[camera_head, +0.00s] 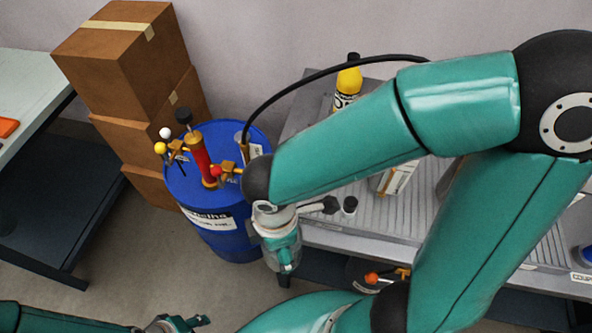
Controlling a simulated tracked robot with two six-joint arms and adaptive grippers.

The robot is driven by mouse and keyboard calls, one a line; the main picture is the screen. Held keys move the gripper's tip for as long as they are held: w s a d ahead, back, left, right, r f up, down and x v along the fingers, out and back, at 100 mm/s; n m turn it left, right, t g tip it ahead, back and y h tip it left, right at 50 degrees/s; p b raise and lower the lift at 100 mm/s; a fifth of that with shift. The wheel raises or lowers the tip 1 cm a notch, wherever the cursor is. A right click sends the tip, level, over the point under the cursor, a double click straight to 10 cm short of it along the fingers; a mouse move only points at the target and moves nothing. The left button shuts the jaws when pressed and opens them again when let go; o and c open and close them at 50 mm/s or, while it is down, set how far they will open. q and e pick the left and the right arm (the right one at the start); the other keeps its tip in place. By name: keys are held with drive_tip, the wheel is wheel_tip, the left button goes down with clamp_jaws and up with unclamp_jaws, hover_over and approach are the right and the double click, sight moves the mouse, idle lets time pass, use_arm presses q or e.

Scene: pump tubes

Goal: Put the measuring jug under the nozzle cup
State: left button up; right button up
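A blue drum (230,233) stands left of the bench and carries a red hand pump (201,160) with brass fittings. A black hose (300,84) arcs from a brass nozzle (245,150) up to the right behind my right arm. The nozzle sits at a pale cup-like holder (240,138) on the drum's right side. I cannot make out the measuring jug for certain; my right arm covers much of the bench. My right gripper (286,262) hangs beside the drum, its fingers unclear. My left gripper (190,323) is at the bottom edge, partly cut off, away from the drum.
Stacked cardboard boxes (118,55) stand behind the drum. A grey ribbed bench (335,222) bears a yellow bottle (348,82), a white box (397,178) and a small black-capped item (349,205). An orange-handled item (385,275) lies below. Bare floor (140,260) shows left of the drum.

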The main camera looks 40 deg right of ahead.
drive_tip(key=w+d, duration=0.2)
drive_tip(key=d, duration=0.1)
drive_tip(key=w+d+p, duration=0.1)
drive_tip(key=w+d, duration=0.2)
drive_tip(key=w+d+p, duration=0.1)
drive_tip(key=w+d, duration=0.2)
drive_tip(key=shift+d, duration=0.2)
drive_tip(key=w+d, duration=0.1)
drive_tip(key=w+d+p, duration=0.1)
drive_tip(key=d, duration=0.1)
drive_tip(key=shift+w+r, duration=0.1)
drive_tip(key=shift+w, duration=0.15)
drive_tip(key=shift+s+a+f, duration=0.1)
drive_tip(key=shift+f, duration=0.75)
drive_tip(key=shift+f, duration=0.2)
drive_tip(key=o, duration=1.3)
drive_tip(key=shift+a+r, duration=0.1)
drive_tip(key=shift+c, duration=0.2)
drive_tip(key=shift+r, duration=0.1)
